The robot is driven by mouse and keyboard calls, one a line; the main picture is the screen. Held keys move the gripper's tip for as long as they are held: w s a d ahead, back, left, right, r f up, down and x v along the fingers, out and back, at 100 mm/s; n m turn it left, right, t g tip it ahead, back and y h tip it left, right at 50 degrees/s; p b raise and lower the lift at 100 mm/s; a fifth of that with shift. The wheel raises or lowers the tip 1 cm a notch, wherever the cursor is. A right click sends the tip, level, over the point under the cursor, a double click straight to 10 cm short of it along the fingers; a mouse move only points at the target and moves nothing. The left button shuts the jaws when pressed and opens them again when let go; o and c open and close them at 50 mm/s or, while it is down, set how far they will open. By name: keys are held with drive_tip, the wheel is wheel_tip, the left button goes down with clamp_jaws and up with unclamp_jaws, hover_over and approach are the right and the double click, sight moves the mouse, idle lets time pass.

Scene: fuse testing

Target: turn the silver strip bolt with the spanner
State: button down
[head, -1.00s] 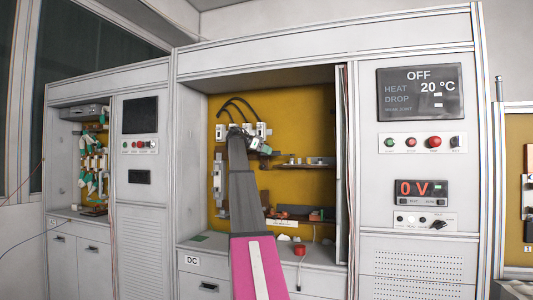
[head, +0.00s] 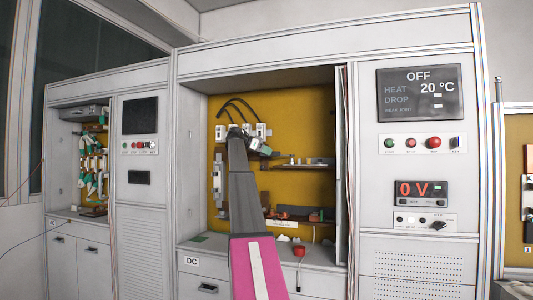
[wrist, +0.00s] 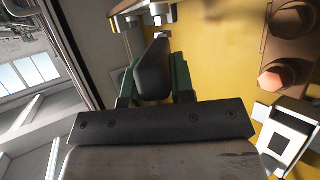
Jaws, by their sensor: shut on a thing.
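In the wrist view my gripper (wrist: 152,78) has green fingers shut on the dark handle of the spanner (wrist: 153,72). The spanner points away from me, toward the top of the picture. Its far end lies close to silver bolt heads on a silver strip (wrist: 162,14) at the top edge. I cannot tell whether the spanner sits on a bolt or only near it. In the head view my gripper (head: 258,145) is inside the middle cabinet, in front of the yellow back panel, mostly hidden by my arm. The spanner cannot be made out there.
A copper bar with large hex bolts (wrist: 286,74) and a white block (wrist: 286,132) are to the right in the wrist view. The cabinet's side wall is close on the left. In the head view a shelf (head: 310,164) is right of my gripper; black cables (head: 240,104) hang above.

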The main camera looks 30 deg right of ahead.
drive_tip(key=shift+r, duration=0.1)
drive_tip(key=shift+r, duration=1.45)
